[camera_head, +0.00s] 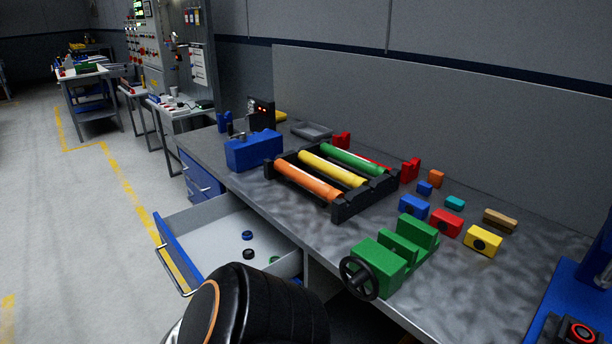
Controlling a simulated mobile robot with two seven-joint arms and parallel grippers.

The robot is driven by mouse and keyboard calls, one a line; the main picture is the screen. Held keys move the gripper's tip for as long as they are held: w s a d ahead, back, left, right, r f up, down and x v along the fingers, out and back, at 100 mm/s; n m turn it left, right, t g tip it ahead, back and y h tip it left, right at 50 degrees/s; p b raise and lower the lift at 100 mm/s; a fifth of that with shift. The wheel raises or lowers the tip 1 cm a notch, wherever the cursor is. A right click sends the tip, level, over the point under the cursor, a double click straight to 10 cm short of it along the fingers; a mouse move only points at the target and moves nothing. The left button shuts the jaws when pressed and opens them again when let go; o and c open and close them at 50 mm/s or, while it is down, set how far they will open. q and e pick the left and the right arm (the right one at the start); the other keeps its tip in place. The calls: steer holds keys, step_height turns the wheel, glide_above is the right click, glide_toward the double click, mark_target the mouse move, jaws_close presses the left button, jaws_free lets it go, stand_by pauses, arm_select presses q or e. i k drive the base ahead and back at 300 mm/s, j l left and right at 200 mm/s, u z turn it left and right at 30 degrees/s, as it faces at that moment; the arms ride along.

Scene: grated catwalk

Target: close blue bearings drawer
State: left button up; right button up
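The blue-fronted drawer (174,250) under the workbench is pulled well out, at the left of the bench. Its front carries a silver bar handle (172,272). Its grey inside shows a few small ring-like bearings: a blue one (247,235), a black one (248,254) and a green one partly hidden at the lower edge. A black rounded part of my arm with an orange ring covers the near right corner of the drawer and the floor in front. Neither of my grippers shows in the head view.
Closed blue drawers (203,187) sit farther along the bench (330,236). On top are a blue toolbox (254,150), a black rack (352,205) with coloured rollers, a green vise (394,254) and several coloured blocks. Open floor (80,220) lies left of the drawer.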

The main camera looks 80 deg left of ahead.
mark_target(201, 238)
steer(key=j+u, duration=0.1)
steer(key=u, duration=3.25)
steer(key=i+l+z, duration=0.1)
steer(key=z, duration=0.15)
steer(key=i+z, duration=0.3)
